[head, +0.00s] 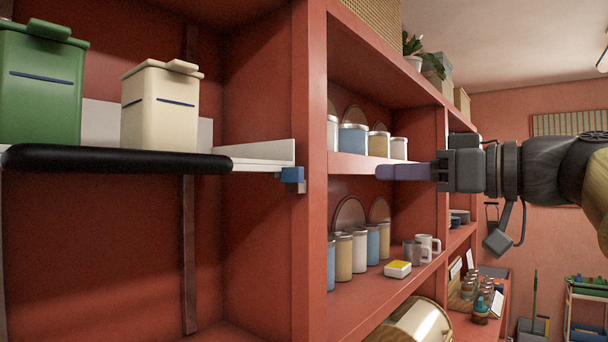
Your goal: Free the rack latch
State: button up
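The rack (255,152) is a white shelf tray with a thick black front bar (115,160), in the left bay of the red shelving. A small blue latch (292,175) sits below the rack's right end, by the red upright. A green lidded canister (40,85) and a cream lidded canister (160,108) stand upright on the rack. My gripper (385,172) is at the right with its purple fingers pointing left, apart from the latch and to its right. The fingers overlap from this side, so their opening is hidden.
The red upright (311,230) stands between the left bay and the right shelves. Those shelves hold several jars (353,138), mugs (428,246) and a yellow-topped box (397,269) behind or below my gripper. The space under the rack looks clear.

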aim_at(301, 174)
jog(key=p+x, duration=0.6)
jog(key=x, duration=1)
jog(key=shift+w+a+r+p, duration=0.1)
jog(key=shift+w+a+p, duration=0.1)
jog(key=shift+w+p, duration=0.1)
jog(key=shift+w+a, duration=0.1)
jog(key=shift+a, duration=0.3)
grip_shut()
